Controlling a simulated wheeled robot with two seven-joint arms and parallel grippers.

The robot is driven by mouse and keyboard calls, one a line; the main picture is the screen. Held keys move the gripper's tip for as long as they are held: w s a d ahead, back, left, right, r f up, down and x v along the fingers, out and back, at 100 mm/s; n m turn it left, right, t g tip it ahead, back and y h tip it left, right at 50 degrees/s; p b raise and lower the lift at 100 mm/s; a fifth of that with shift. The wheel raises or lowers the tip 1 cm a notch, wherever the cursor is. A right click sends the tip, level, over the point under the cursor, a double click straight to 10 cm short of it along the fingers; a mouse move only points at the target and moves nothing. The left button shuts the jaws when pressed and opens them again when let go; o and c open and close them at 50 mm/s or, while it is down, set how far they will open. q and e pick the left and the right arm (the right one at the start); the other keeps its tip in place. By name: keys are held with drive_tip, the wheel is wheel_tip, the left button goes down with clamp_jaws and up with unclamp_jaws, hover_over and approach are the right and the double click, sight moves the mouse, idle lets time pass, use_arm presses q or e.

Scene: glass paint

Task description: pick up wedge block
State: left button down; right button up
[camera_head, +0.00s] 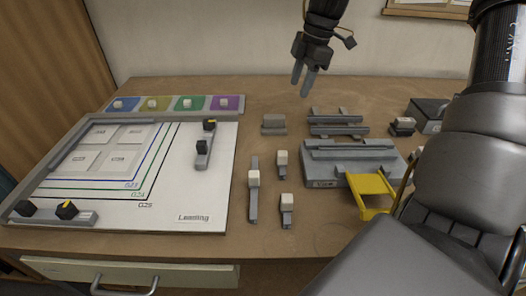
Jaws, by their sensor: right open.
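A small grey block (274,123) with a raised back part stands on the table, between the white board and the grey rails; it may be the wedge block, but I cannot tell for certain. My right gripper (303,84) hangs above the back of the table, fingers pointing down. It is open and empty, apart from the block, above and slightly right of it in the picture. My left gripper is not in view.
A framed white board (190,187) with small clamps fills the left. Coloured squares (190,103) line its back. Slim pieces with white knobs (253,179) stand mid-table. Right are grey rails (337,127), a grey device (325,173) and a yellow frame (373,190). My arm covers the right edge.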

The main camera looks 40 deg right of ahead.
drive_tip(key=a+m+b, duration=0.3)
drive_tip(key=a, duration=0.1)
hover_over(276, 116)
drive_tip(key=s, duration=0.1)
drive_tip(key=shift+y, duration=0.4)
drive_tip(key=f, duration=0.4)
drive_tip(key=shift+d, duration=0.3)
drive_tip(key=x, duration=0.5)
drive_tip(key=shift+w+d+b, duration=0.1)
drive_tip(key=shift+d+b, duration=0.15)
drive_tip(key=shift+b, duration=0.05)
drive_tip(key=shift+f, duration=0.15)
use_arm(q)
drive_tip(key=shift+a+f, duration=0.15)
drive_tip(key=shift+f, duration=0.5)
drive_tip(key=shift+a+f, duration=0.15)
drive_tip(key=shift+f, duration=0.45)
use_arm(e)
drive_tip(key=shift+a, duration=0.1)
drive_tip(key=c, duration=0.3)
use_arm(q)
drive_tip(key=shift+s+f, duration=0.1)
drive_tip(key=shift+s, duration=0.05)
use_arm(e)
clamp_jaws()
